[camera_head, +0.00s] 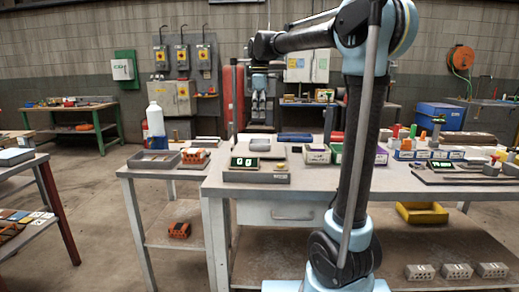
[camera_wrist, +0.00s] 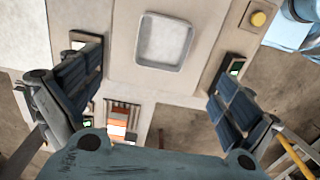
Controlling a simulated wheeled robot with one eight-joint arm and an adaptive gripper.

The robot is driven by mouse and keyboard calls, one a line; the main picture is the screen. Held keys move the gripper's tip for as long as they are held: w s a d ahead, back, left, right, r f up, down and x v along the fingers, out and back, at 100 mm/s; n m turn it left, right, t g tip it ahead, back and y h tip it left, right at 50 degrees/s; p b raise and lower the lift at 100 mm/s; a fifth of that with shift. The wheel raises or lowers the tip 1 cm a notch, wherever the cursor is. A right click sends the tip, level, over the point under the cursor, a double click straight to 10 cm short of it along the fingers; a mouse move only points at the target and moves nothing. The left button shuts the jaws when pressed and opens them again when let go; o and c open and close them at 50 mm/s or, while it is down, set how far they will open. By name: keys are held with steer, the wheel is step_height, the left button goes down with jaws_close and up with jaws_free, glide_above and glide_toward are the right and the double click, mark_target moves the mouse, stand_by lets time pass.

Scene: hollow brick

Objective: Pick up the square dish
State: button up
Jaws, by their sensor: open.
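The square dish (camera_wrist: 164,42) is a shallow, pale grey dish with rounded corners and a raised rim. It lies flat on a light beige surface, near the top middle of the wrist view. My gripper (camera_wrist: 163,72) is open, with one dark ribbed finger on each side of the picture. The dish shows between and beyond the fingers, with nothing held. In the head view my gripper (camera_head: 262,110) hangs pointing down above the back of the workbench. I cannot make out the dish for certain in the head view.
On the workbench (camera_head: 310,186) stand a device with a green display (camera_head: 244,162), several small boxes and tools.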

glide_toward(262, 140)
steer(key=s+f, duration=0.3)
steer(key=shift+s+a+f, duration=0.1)
steer(key=shift+s+a, duration=0.2)
steer(key=shift+a, duration=0.05)
steer(key=shift+s+d+f, duration=0.15)
steer(key=shift+f, duration=1.25)
steer(key=shift+s+d+f, duration=0.1)
steer(key=shift+d+f, duration=0.05)
steer(key=shift+f, duration=1.25)
steer(key=c, duration=1.1)
